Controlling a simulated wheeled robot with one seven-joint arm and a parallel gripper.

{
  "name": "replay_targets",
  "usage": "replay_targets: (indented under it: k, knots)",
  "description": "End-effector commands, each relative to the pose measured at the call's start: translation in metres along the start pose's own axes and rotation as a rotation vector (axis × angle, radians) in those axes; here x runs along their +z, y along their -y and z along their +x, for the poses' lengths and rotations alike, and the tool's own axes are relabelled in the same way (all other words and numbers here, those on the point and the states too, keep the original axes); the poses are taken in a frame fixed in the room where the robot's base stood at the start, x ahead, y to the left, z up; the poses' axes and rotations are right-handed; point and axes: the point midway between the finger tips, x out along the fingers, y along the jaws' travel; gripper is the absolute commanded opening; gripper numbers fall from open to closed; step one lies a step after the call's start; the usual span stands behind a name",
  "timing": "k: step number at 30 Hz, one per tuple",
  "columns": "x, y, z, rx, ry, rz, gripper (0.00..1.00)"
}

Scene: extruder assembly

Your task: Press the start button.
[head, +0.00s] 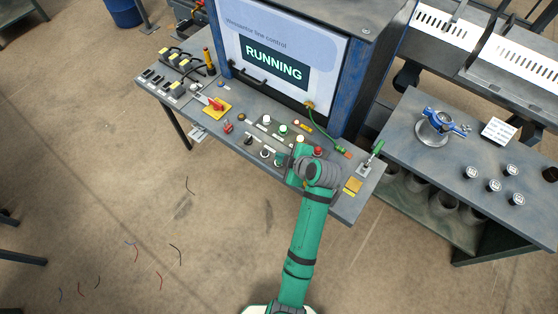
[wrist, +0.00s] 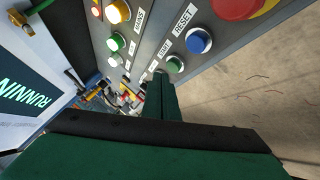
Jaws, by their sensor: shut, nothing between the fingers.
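A green push button (wrist: 175,64) sits on the grey control panel in the wrist view, with a partly readable label beside it; I take it for the start button. My gripper (wrist: 160,77) is shut and empty, its green fingers pointing at the panel just beside this button. I cannot tell whether the tips touch the panel. In the head view my wrist (head: 318,172) covers this part of the console (head: 230,143). The screen (head: 274,63) above the console reads RUNNING.
A blue RESET button (wrist: 198,40) and a large red button (wrist: 236,7) on yellow lie close by. Lit green (wrist: 115,42) and amber (wrist: 118,12) lamps are opposite. A green cable (head: 322,130) hangs to the panel. A side table (head: 440,165) stands right.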

Motion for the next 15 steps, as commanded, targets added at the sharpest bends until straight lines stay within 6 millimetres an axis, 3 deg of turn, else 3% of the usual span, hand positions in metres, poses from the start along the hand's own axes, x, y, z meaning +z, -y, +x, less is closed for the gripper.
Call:
replay_targets:
  k: [8, 15]
  knots:
    - [-0.001, -0.001, -0.001, 0.001, 0.0, 0.0, 0.0]
    - [-0.01, -0.011, -0.014, 0.003, 0.0, -0.002, 0.0]
